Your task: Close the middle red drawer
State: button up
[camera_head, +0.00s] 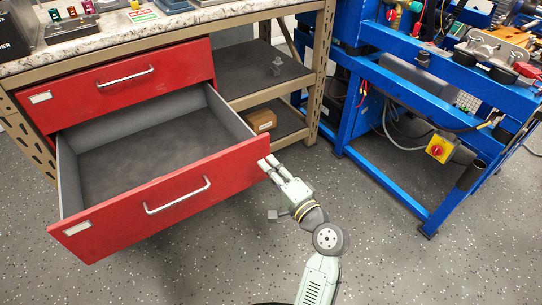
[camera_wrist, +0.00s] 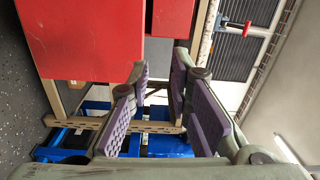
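The middle red drawer (camera_head: 180,195) is pulled far out below a shut red drawer (camera_head: 120,85). Its grey-walled inside looks empty. A silver bar handle (camera_head: 177,196) and a white label are on its front. My gripper (camera_head: 269,164) is at the right end of the drawer front, its fingertips close to that edge; whether they touch is unclear. In the wrist view, my gripper (camera_wrist: 160,95) has its purple-padded fingers apart with nothing held between them. A large red panel (camera_wrist: 85,40), apparently the drawer front, lies beyond the fingers at upper left.
The bench's open shelves (camera_head: 255,75) right of the drawers hold a small cardboard box (camera_head: 262,120). A blue steel frame (camera_head: 400,135) with hoses and a yellow-red switch (camera_head: 439,149) stands at the right. The speckled floor (camera_head: 430,275) in front is clear.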

jog(key=d+f, duration=0.1)
jog(key=s+d+f+m, duration=0.1)
jog(key=shift+s+d+f, duration=0.1)
jog(key=shift+s+d, duration=0.2)
jog(key=shift+d, duration=0.1)
jog(key=shift+c, duration=1.2)
jog(key=shift+w+a, duration=0.15)
jog(key=shift+w, duration=0.15)
grip_shut()
jog(key=p, duration=0.4)
send_near(254, 148)
jog(key=w+a+r, duration=0.2)
jog(key=w+a, duration=0.1)
jog(key=w+a+r, duration=0.1)
jog(key=w+a, duration=0.1)
jog(key=shift+a, duration=0.1)
